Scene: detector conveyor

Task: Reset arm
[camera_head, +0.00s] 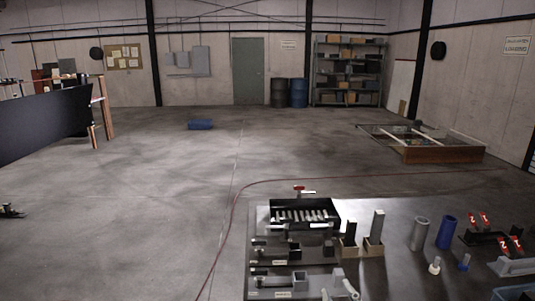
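A small dark shape at the left edge, low in the head view, looks like the tip of my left gripper (13,211). It hangs over bare floor, away from the work table (375,282). It is too small and cut off to show whether its fingers are open or shut. I see nothing held in it. My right gripper is not in view.
The table holds a black tray of grey parts (305,214), two upright blocks in holders, a grey cylinder (420,233), a blue cylinder (446,232) and red-handled clamps (480,222). A black conveyor panel (40,123) stands at left. The middle floor is mostly clear.

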